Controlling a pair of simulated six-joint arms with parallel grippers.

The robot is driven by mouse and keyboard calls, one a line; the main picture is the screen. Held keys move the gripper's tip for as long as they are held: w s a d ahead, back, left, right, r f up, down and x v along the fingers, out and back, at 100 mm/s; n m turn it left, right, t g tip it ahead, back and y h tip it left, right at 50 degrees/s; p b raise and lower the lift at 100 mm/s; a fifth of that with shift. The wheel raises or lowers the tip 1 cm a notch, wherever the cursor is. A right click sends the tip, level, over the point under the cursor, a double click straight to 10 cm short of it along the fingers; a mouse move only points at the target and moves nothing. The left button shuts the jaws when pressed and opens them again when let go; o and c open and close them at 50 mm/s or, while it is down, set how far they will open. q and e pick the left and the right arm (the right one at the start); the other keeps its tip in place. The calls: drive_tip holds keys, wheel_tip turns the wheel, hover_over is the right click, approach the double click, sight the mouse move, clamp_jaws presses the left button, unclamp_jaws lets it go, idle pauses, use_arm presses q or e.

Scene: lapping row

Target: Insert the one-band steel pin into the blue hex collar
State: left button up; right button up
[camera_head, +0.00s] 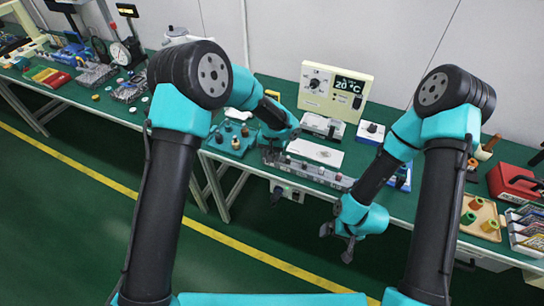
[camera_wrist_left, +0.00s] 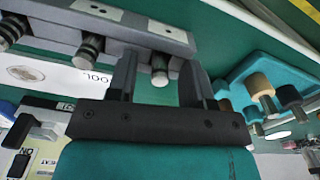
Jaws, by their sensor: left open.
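A grey rack (camera_wrist_left: 120,28) holds several steel pins in a row; it also shows in the head view (camera_head: 315,173). My left gripper (camera_wrist_left: 158,72) is open at its end, with one finger on each side of a steel pin (camera_wrist_left: 159,75) still in the rack; a gap shows around it. The bands on this pin are hard to count. Neighbouring pins (camera_wrist_left: 90,46) show dark bands. In the head view my left gripper (camera_head: 273,146) is over the rack's left end. My right gripper (camera_head: 338,244) hangs open and empty before the bench edge. I cannot make out the blue hex collar.
A teal tray with pegs (camera_head: 222,148) stands left of the rack, close to my left gripper. A white plate (camera_head: 315,153) lies behind the rack, and a temperature box (camera_head: 318,103) stands at the back. A wooden tray with spools (camera_head: 490,232) is at the right.

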idle(0.3)
use_arm(q)
clamp_jaws()
idle(0.3)
